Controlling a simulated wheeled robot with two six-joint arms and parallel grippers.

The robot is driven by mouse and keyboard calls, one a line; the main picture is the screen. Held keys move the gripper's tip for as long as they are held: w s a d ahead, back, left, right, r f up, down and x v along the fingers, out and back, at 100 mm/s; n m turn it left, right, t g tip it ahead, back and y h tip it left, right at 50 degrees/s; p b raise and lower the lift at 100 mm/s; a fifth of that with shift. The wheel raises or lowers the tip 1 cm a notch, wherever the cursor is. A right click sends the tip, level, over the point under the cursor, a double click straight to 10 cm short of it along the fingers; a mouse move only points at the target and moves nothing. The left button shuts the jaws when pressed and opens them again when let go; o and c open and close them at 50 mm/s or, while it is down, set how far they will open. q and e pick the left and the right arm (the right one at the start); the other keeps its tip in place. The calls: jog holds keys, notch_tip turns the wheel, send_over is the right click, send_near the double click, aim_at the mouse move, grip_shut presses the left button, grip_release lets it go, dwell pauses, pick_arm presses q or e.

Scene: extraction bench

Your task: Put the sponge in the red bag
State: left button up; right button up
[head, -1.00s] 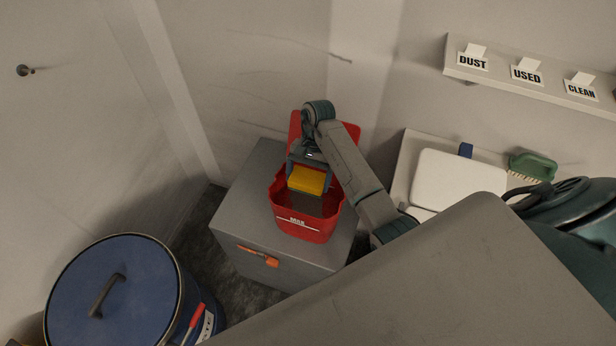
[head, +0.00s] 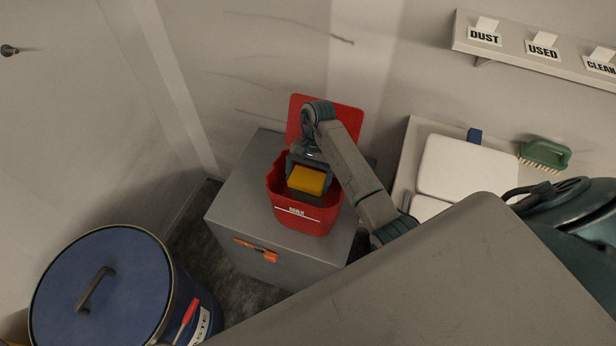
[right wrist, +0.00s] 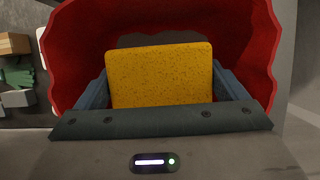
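The red bag (head: 293,218) stands open on a grey cabinet, with its red lid or back flap raised behind it. The yellow sponge (head: 308,180) is between the fingers of my right gripper (head: 306,172), over the bag's mouth and partly below its rim. In the right wrist view the sponge (right wrist: 161,76) spans between the two fingers of the gripper (right wrist: 160,90), with the red bag's walls (right wrist: 245,40) around it. The fingers appear closed against the sponge's sides. My left gripper is out of view.
The grey cabinet (head: 237,208) has an orange-handled item on its front. A blue lidded drum (head: 125,290) stands at lower left. A white board (head: 462,167) and green brush (head: 545,153) lie at right, below a labelled shelf (head: 530,55).

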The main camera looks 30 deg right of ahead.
jog(key=shift+o, duration=0.4)
jog(key=shift+r, duration=0.1)
jog(key=p+v, duration=0.8)
jog(key=v, duration=0.2)
jog(key=shift+d+r+p, duration=0.2)
jog(key=shift+r+p, duration=0.05)
jog(key=shift+p, duration=0.05)
jog(key=shift+w+a, duration=0.1)
